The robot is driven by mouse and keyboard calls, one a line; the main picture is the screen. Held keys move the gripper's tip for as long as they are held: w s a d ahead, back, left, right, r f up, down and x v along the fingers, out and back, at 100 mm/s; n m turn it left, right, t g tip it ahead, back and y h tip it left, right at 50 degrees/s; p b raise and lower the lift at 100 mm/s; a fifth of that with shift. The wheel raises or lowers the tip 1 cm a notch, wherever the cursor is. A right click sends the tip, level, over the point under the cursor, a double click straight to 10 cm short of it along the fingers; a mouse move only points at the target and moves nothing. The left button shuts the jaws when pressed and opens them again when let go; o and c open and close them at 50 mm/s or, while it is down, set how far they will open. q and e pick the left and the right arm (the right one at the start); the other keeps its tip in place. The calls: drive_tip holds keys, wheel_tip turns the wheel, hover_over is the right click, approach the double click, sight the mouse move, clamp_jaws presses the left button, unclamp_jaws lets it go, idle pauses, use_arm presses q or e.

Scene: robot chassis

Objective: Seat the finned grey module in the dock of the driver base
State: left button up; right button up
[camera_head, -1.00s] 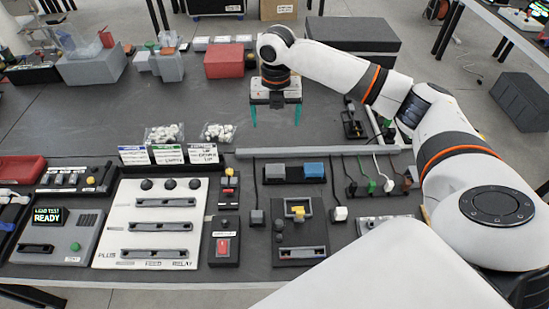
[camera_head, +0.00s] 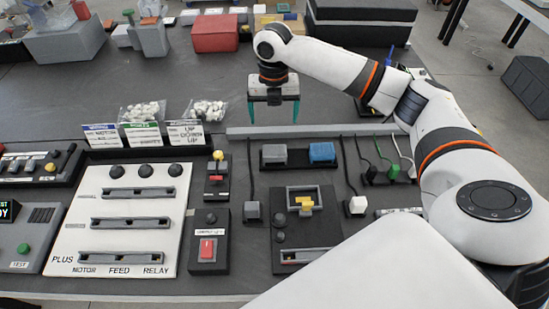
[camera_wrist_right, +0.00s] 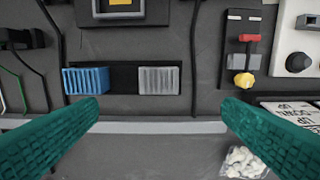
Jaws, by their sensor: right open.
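The finned grey module (camera_head: 274,155) sits in the left place of a dark holder, beside a finned blue module (camera_head: 321,152). In the right wrist view the grey module (camera_wrist_right: 159,80) is right of the blue one (camera_wrist_right: 86,80). The driver base (camera_head: 291,238) is a dark plate nearer me, with a grey-framed dock (camera_head: 304,188) holding a yellow part inside. The dock is partly cut off at the top of the right wrist view. My right gripper (camera_head: 273,112) is open and empty, above the table beyond the grey rail, apart from the module. My left gripper is out of view.
A long grey rail (camera_head: 310,131) lies beyond the modules. Cables with plugs (camera_head: 370,172) lie to the right. A white panel (camera_head: 88,245) and a red-switch box (camera_head: 208,245) stand left. Label cards (camera_head: 142,135) and bags of white parts (camera_head: 206,110) lie farther back.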

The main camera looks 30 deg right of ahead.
sight(275, 150)
wheel_tip(275, 150, down, 14)
drive_tip(key=shift+s+p, duration=0.15)
drive_tip(key=shift+p, duration=0.15)
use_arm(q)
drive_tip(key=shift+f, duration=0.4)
use_arm(e)
drive_tip(key=c, duration=1.2)
